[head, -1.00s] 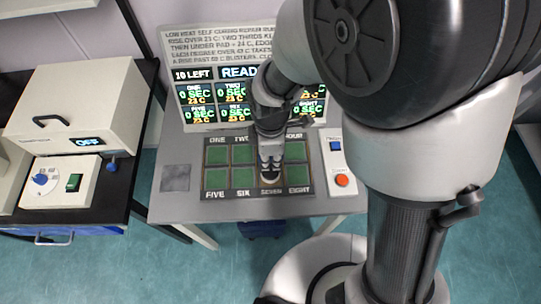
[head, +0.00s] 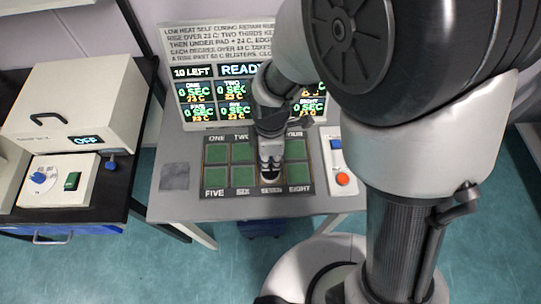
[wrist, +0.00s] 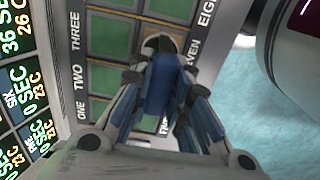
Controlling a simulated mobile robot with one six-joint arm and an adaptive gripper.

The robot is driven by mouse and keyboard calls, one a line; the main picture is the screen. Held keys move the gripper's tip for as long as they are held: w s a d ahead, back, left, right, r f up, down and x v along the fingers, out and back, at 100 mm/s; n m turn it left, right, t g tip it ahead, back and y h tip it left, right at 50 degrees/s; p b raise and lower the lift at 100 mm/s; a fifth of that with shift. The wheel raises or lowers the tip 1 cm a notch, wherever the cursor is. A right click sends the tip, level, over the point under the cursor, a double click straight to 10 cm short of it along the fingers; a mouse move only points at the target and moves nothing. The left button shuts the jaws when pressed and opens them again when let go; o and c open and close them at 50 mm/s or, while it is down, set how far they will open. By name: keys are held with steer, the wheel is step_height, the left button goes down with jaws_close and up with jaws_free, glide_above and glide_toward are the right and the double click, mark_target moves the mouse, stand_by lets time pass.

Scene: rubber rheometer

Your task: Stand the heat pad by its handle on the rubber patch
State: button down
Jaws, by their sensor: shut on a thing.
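My gripper (head: 270,172) is over the lower-row cell labelled SEVEN and points down. It is shut on a dark round-ended thing with a tan edge, which I take to be the heat pad (wrist: 165,42). Blue parts between the fingers hide its handle, and I cannot tell them from the finger pads. Green square patches (head: 215,177) lie in two rows on a dark board. The SEVEN patch is mostly hidden under the gripper and pad. I cannot tell whether the pad touches it.
A panel (head: 228,92) with timers, reading READY and 10 LEFT, stands behind the board. A control strip with a red button (head: 342,179) is at the right. A grey square (head: 174,176) lies on the table at left. A cream machine (head: 75,105) reads OFF.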

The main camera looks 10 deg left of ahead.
steer(key=c, duration=1.4)
jaws_free()
step_height(320, 180, up, 12)
steer(key=s+d+r+m+t, duration=0.1)
steer(key=s+d+r+m, duration=0.2)
steer(key=d+m, duration=0.3)
steer(key=s+d+r+m+t, duration=0.2)
steer(key=s+d+r+m, duration=0.1)
steer(key=d+m, duration=0.4)
steer(key=s+d+r+m+t, duration=0.1)
steer(key=s+d+r+m, duration=0.2)
steer(key=d+m, duration=0.4)
steer(key=shift+s+d+r+m+t, duration=0.1)
steer(key=shift+d+r+m+t, duration=0.05)
steer(key=shift+r, duration=0.25)
steer(key=shift+s+d+r+m+t, duration=0.1)
steer(key=shift+r+m+t, duration=0.05)
steer(key=shift+r, duration=0.25)
